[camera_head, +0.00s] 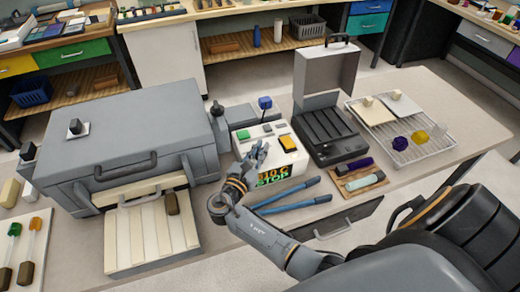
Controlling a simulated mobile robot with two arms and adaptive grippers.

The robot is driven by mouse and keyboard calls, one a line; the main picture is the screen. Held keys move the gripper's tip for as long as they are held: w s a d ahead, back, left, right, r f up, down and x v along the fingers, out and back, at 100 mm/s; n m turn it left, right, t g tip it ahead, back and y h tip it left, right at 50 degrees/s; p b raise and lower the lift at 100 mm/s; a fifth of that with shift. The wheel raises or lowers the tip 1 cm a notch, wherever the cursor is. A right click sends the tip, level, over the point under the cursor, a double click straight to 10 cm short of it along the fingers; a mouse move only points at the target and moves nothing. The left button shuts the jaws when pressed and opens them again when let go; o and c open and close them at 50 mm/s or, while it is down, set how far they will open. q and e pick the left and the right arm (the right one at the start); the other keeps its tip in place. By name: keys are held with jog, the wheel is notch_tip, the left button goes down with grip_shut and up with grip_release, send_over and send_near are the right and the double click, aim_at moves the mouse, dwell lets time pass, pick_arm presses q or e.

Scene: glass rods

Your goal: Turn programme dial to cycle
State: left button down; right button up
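The white control box (262,166) stands right of the grey kiln (130,125). Its front shows "810 C" and "STOP" in lit letters. A green button (243,134), a small grey piece (267,128) and a yellow-orange block (288,143) are on top. A blue knob-like piece (265,103) stands at its back edge. I cannot tell which part is the programme dial. My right gripper (258,148) is at the front of the box, fingers apart and seemingly empty, hiding part of the top and front. Contact cannot be told. My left gripper is not in view.
A black open case (327,130) stands right of the box. A wire rack (430,145) with coloured pieces is farther right. Blue-handled tongs (290,198) lie in front of the box. A slatted drawer (150,235) extends from the kiln's front.

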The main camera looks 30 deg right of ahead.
jog(key=o, duration=0.4)
jog(key=v, duration=1.2)
jog(key=shift+f, duration=0.1)
